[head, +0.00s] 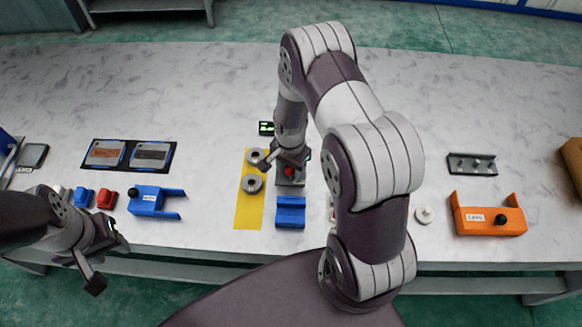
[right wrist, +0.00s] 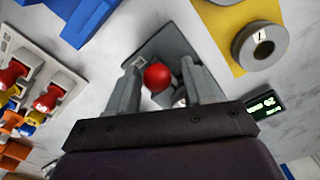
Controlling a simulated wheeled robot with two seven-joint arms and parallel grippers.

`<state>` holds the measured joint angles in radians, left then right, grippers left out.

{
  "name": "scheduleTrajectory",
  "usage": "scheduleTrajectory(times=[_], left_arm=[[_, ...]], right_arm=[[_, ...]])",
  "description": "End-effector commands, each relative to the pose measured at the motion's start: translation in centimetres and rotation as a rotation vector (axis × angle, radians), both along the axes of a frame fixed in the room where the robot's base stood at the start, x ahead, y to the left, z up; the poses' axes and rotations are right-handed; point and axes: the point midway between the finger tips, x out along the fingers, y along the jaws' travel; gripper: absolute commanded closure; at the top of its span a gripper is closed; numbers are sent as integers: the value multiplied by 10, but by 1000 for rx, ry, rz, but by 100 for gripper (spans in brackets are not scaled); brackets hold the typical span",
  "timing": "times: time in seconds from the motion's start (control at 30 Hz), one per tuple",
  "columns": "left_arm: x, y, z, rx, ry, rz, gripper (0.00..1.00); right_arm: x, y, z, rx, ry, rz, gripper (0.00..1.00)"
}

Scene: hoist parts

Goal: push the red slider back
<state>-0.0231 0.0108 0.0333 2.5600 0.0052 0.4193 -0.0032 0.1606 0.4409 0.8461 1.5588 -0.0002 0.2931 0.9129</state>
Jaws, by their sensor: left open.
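The red slider shows as a round red knob (head: 289,171) on a small grey plate (head: 291,182) near the middle of the table. In the right wrist view the red knob (right wrist: 157,77) appears between my right fingers, above the grey plate (right wrist: 160,45). My right gripper (head: 286,157) is over the plate; its fingers (right wrist: 162,83) stand apart, with a gap beside the knob. Part of the plate is hidden by the gripper. My left gripper (head: 106,262) is open and empty at the table's front edge, far left of the slider.
A yellow strip (head: 247,212) with grey rings (head: 253,184) lies just left of the plate. A blue block (head: 291,212) stands in front of it, and a small display (head: 266,128) behind it. An orange holder (head: 488,221) is at the right. The table behind is clear.

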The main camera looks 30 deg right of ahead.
Motion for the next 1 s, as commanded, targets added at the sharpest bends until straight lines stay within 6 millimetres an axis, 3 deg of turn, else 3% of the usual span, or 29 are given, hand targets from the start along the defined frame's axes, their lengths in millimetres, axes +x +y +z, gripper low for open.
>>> scheduleTrajectory(times=[0.17,0.83,1.0], left_arm=[[0,0,4,0,0,0,57],[0,0,61,0,0,0,57],[0,0,62,0,0,0,57]], right_arm=[[0,0,4,0,0,-1,49],[-1,0,68,0,1,0,49],[-1,0,70,1,3,0,49]])
